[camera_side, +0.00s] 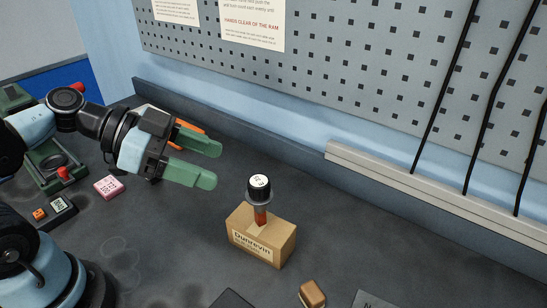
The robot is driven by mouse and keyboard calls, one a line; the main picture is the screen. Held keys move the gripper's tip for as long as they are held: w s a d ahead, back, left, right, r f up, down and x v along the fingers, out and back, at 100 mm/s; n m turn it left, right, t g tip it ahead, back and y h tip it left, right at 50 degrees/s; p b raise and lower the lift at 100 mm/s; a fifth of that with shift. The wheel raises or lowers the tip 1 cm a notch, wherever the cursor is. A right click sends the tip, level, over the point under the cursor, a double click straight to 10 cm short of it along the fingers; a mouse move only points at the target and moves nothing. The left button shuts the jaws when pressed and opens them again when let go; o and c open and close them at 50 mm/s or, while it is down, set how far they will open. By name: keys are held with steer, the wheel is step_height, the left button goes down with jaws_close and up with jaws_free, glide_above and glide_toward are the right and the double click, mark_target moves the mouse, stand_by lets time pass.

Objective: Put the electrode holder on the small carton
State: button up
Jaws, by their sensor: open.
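The small carton (276,249) is a brown box with a printed label, standing on the dark bench right of the middle. A small upright thing with a black and white round cap and an orange-brown stem, which looks like the electrode holder (259,188), stands on top of the carton. My gripper (219,165) has green fingers. It is open and empty, up and to the left of the holder and apart from it. The exact contact under the stem is hard to make out.
A pink block (108,187) and a small dark device with a display (58,210) lie at the left. A small brown block (312,294) lies in front of the carton. A grey rail (440,195) and the pegboard (370,80) bound the back. The bench between gripper and carton is clear.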

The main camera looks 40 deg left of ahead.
steer(key=w+a+f+n+y, duration=0.2)
steer(key=a+f+n+y, duration=0.3)
steer(key=a+n+y, duration=0.4)
steer(key=shift+w+a+n+g, duration=0.35)
steer(key=shift+a+n, duration=0.15)
steer(key=shift+a, duration=0.2)
